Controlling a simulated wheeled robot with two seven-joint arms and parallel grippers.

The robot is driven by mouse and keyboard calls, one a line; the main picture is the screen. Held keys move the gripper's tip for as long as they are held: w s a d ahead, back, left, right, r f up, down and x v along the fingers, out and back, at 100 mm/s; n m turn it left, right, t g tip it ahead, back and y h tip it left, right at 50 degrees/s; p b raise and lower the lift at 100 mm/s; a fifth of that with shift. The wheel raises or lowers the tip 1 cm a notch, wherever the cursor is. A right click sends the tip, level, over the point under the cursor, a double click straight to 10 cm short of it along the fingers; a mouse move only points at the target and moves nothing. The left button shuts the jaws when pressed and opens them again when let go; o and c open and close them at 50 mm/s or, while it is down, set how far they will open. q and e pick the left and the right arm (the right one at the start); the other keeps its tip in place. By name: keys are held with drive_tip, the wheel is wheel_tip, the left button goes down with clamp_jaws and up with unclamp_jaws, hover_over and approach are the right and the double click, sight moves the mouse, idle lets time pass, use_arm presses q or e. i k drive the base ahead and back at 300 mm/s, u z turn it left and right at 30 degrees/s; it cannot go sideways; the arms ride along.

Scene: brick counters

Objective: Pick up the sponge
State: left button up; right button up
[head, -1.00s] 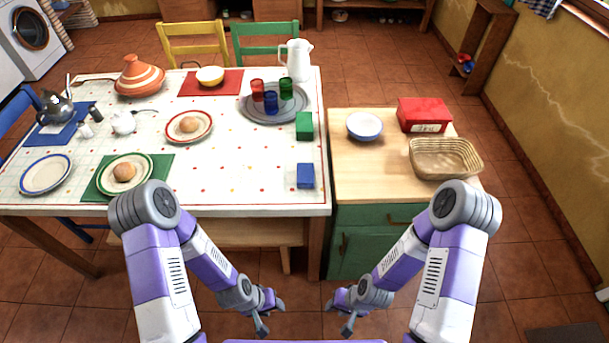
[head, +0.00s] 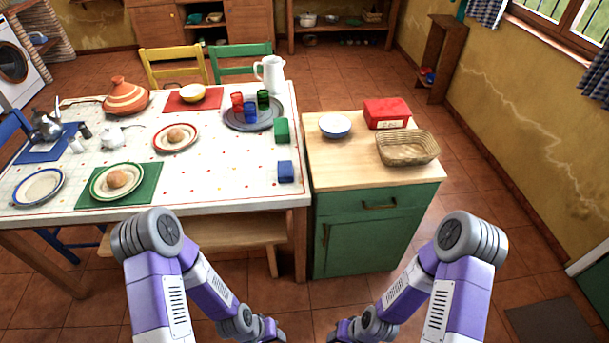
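No object is plainly marked as a sponge. Two small blocks lie near the right edge of the dining table (head: 225,185): a green block (head: 281,131) and, nearer to me, a blue block (head: 285,171). Either could be the sponge; I cannot tell which. My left gripper (head: 272,335) and my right gripper (head: 338,335) are low at the bottom edge of the head view, in front of and well apart from the table and counter. Their fingertips are cut off by the frame. Neither is near a block.
A green cabinet (head: 365,235) with a wooden top stands right of the table. It bears a white-blue bowl (head: 335,126), a red box (head: 386,113) and a wicker basket (head: 408,148). A grey tray (head: 235,122) with cups is behind the blocks. A wooden bench (head: 240,234) stands at the table's front.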

sight(284, 167)
drive_tip(key=z, duration=0.45)
drive_tip(key=i, duration=0.9)
drive_tip(key=u, duration=1.2)
